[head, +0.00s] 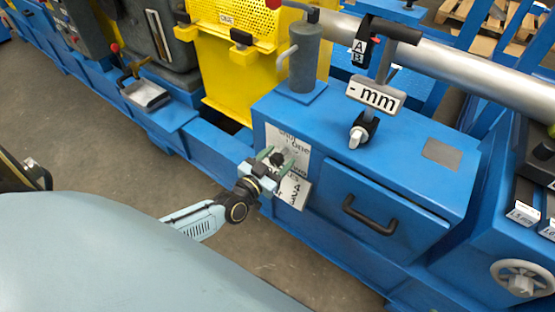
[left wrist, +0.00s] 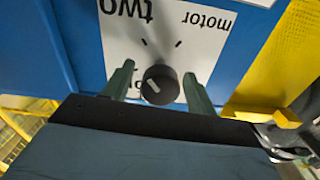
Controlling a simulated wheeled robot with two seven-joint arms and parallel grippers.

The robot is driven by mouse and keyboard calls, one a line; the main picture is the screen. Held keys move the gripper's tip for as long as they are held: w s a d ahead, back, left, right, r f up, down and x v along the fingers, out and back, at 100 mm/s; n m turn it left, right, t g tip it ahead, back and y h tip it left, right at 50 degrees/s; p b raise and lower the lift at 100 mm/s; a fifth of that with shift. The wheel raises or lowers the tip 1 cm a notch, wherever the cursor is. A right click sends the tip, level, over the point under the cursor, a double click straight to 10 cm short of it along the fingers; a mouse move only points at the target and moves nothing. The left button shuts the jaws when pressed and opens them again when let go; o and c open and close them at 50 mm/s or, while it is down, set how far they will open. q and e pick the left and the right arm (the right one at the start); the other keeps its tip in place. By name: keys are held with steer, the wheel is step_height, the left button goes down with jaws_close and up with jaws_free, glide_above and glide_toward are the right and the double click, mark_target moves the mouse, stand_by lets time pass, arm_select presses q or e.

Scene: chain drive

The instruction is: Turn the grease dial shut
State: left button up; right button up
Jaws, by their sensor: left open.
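A round black dial (left wrist: 161,85) with a short white mark sits on a white label plate (left wrist: 165,45) on the front of the blue cabinet. The plate's words appear upside down in the left wrist view; "two" and "motor" can be read, and another word is partly hidden. The white mark is slanted, and I cannot tell which word it points to. My left gripper (left wrist: 159,72) is open, with one green finger on each side of the dial and gaps between. In the head view the left gripper (head: 276,160) covers part of the plate (head: 297,188). My right gripper is not in view.
A drawer with a black handle (head: 368,215) is right of the plate. On the cabinet top are a white-handled knob (head: 357,136), a "-mm" sign (head: 375,95) and a grey cylinder (head: 304,58). A handwheel (head: 522,280) is at lower right. Open floor lies in front.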

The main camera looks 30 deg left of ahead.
arm_select(q)
steer(key=c, duration=1)
steer(key=shift+n, duration=0.3)
